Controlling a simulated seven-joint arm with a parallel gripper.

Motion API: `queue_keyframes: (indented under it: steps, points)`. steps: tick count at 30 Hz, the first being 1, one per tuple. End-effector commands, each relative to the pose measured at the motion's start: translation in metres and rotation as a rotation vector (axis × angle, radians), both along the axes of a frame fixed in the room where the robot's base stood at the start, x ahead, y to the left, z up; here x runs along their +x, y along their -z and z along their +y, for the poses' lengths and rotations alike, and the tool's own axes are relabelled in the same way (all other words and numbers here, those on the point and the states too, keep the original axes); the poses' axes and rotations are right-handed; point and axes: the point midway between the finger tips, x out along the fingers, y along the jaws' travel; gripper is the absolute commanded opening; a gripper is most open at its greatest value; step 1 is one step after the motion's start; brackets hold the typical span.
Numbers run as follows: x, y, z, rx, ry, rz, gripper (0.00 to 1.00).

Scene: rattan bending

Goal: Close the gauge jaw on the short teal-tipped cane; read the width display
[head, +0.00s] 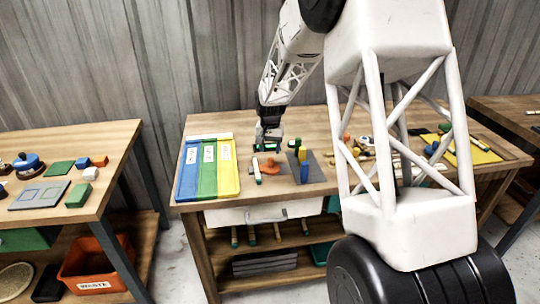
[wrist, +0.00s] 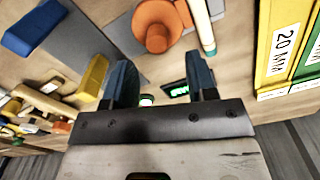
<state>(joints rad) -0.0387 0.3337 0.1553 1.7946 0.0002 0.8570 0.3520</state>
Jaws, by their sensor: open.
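My gripper (head: 268,147) is over the middle of the workbench. In the wrist view its blue fingers (wrist: 160,78) stand apart with nothing held between them. A small lit green display (wrist: 178,90) shows between the fingers, near the right one; its digits are too small to read surely. The gauge jaw cannot be made out. A pale cane (wrist: 203,20) with a dark teal end lies beyond the right finger, apart from it. It appears to be the upright-looking pale stick (head: 256,170) in the head view.
An orange round-topped piece (wrist: 156,28) lies ahead of the fingers. A grey plate (wrist: 85,45) has blue and yellow blocks. Blue, green and yellow labelled trays (head: 209,167) lie left on the bench. Loose pieces (head: 358,148) clutter the right.

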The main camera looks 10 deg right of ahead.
Motion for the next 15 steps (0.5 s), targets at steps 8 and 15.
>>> queue_keyframes:
  steps: [8, 15]
  points:
    - [0.000, -0.019, 0.000, 0.000, 0.000, 0.000, 0.52]
    - [0.000, -0.020, 0.000, 0.000, 0.000, 0.001, 0.52]
